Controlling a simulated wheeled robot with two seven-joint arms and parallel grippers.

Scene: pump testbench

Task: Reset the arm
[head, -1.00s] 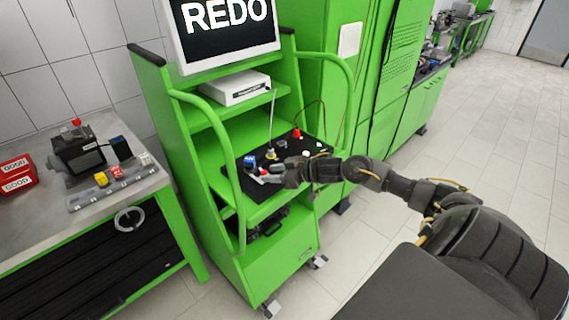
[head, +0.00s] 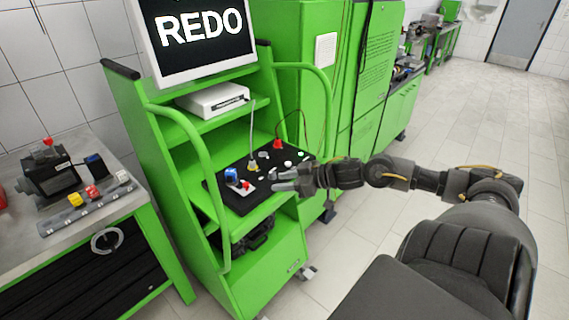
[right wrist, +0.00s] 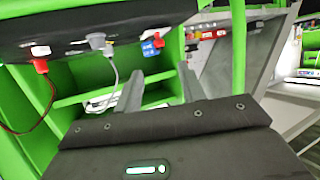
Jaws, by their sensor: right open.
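My right arm reaches in from the right in the head view, stretched toward the green test cart (head: 170,180). My right gripper (head: 281,181) is open and empty. My left gripper is not in view.
A screen (head: 200,35) reading "REDO" and a white box (head: 212,99) sit on the cart above the panel. Thin cables rise from a red plug (head: 278,144) and a yellow-based one. A grey workbench (head: 130,200) stands left. Open tiled floor lies to the right.

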